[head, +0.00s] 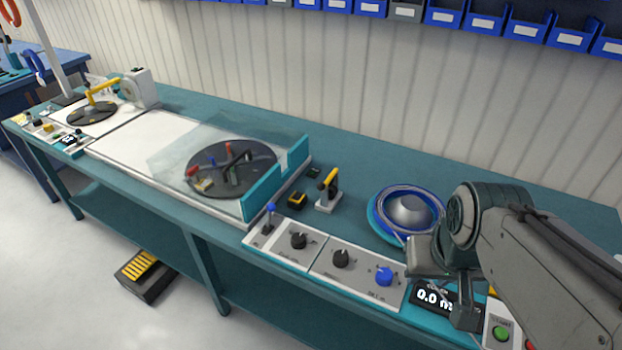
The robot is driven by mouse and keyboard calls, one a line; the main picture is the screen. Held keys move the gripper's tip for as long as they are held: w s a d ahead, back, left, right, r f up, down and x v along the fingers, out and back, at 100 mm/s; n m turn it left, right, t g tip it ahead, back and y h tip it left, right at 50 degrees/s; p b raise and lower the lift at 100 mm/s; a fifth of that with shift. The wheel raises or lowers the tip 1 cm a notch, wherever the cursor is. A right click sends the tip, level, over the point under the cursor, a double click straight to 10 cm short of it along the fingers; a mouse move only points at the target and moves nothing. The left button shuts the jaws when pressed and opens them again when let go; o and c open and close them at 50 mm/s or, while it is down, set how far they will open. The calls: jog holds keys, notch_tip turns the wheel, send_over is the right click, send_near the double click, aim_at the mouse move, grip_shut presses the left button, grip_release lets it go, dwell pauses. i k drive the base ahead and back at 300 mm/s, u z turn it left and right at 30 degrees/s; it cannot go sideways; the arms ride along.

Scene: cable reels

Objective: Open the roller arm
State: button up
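A small device with a yellow-topped black arm (329,183) stands on a light grey base in the middle of the bench. It may be the roller arm; the arm looks tilted, and I cannot tell whether it is open or shut. Another yellow arm (103,88) reaches over a dark disc at the far left, by a white housing. My gripper (465,312) is at the lower right, over the front panel near the length display. It is well to the right of both yellow arms and apart from them. Its fingertips are partly hidden, so their opening is unclear.
A blue-rimmed reel (408,209) lies left of my arm. A clear guard with teal end plates (276,178) covers a dark turntable (232,166). Knobs and a blue lever (270,214) line the front edge. Blue bins (484,22) hang above. Free teal bench lies behind the reel.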

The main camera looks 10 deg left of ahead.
aim_at(321, 185)
jog(key=u, duration=0.5)
jog(key=k, duration=1.15)
jog(key=u, duration=0.95)
jog(key=i, duration=1.85)
jog(key=z, duration=1.35)
jog(key=i, duration=0.45)
jog(key=z, duration=0.45)
